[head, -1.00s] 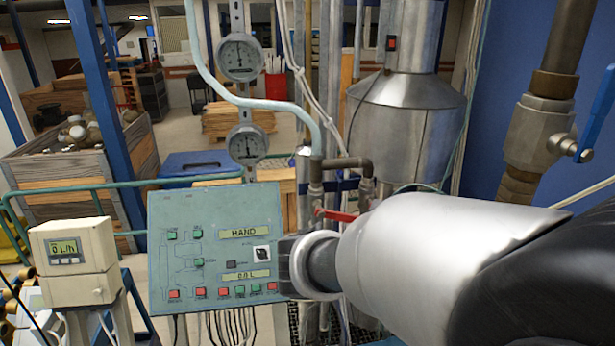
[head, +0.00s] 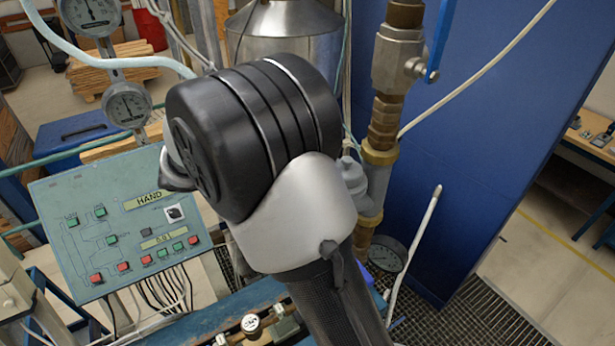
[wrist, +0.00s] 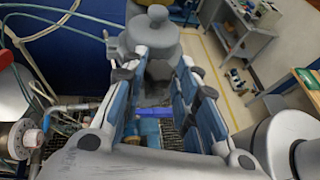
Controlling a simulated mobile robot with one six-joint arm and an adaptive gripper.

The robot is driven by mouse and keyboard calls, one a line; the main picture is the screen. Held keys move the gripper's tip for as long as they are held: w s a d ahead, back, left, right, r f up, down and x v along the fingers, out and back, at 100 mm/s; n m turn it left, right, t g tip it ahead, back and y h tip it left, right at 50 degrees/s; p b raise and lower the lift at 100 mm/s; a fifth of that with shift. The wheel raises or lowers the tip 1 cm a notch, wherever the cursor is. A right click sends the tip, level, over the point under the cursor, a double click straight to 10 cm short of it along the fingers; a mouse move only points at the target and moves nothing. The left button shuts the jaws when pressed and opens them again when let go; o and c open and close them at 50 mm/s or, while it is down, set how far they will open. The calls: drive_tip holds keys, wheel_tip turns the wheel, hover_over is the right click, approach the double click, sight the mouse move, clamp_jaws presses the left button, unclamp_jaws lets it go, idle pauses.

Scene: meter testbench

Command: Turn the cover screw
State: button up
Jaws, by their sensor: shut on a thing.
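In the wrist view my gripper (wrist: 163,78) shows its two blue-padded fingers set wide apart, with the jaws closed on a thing. A grey round part with a small knob on top (wrist: 152,36) stands at the fingertips, with its lower end between them. It looks like the cover screw, but I cannot be sure. The exact contact is hard to see. In the head view a grey knobbed fitting (head: 354,180) shows beside the brass and steel pipe, partly behind my arm. My fingers are hidden there by the arm's black and silver joint.
A green control panel (head: 120,225) stands to the left, with a gauge (head: 127,104) above it. A pipe with a blue-handled valve (head: 398,55) rises right of my arm. A blue wall panel (head: 470,130) is behind. A dial gauge (head: 388,254) sits low near the floor grating (head: 470,318).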

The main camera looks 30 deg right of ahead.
idle(0.3)
drive_tip(key=o, duration=1.1)
drive_tip(key=shift+c, duration=0.2)
drive_tip(key=v, duration=1.2)
